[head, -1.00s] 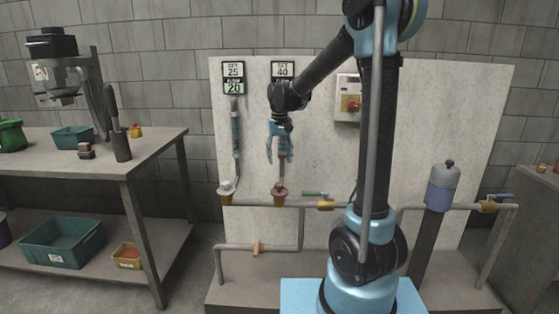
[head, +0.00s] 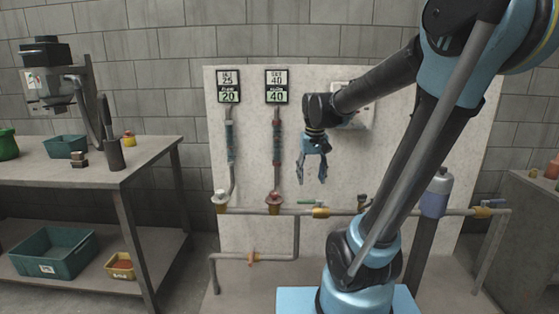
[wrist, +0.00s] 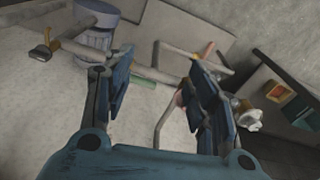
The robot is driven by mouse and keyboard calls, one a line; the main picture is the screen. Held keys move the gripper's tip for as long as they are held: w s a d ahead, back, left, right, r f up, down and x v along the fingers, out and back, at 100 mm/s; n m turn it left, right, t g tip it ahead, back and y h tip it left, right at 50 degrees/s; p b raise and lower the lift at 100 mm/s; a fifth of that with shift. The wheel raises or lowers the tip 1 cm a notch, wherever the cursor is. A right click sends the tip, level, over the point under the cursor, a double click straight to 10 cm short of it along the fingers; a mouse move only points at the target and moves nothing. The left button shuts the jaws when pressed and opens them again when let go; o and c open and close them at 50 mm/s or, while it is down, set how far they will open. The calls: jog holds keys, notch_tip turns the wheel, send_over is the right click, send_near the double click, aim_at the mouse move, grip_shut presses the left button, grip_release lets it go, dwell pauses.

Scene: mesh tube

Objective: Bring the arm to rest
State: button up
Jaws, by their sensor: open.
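My gripper (head: 312,180) hangs fingers-down in front of the pale panel (head: 255,130) in the head view, to the right of the red-marked tube and above the pipe. It is open, with nothing between its fingers. In the wrist view my gripper (wrist: 160,95) also shows its two blue fingers spread apart, with the panel and pipes beyond. My arm reaches across the right half of the head view, its upper part high at the right.
Two mesh tubes, one bluish (head: 230,145) and one reddish (head: 277,145), rise from knobs on the pipe (head: 400,211). Displays reading 20 (head: 229,86) and 40 (head: 276,87) sit above. A workbench (head: 95,175) stands left; a bluish-grey canister (head: 436,195) stands right.

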jog(key=s+d+f, duration=0.4)
jog(key=s+f, duration=0.1)
jog(key=s, duration=0.3)
jog(key=s+d+f+m+t, duration=0.1)
jog(key=s+d+f, duration=0.3)
jog(key=s, duration=0.5)
jog(key=shift+f, duration=0.65)
jog(key=shift+w+f, duration=0.2)
jog(key=shift+w, duration=0.2)
dwell(1.7)
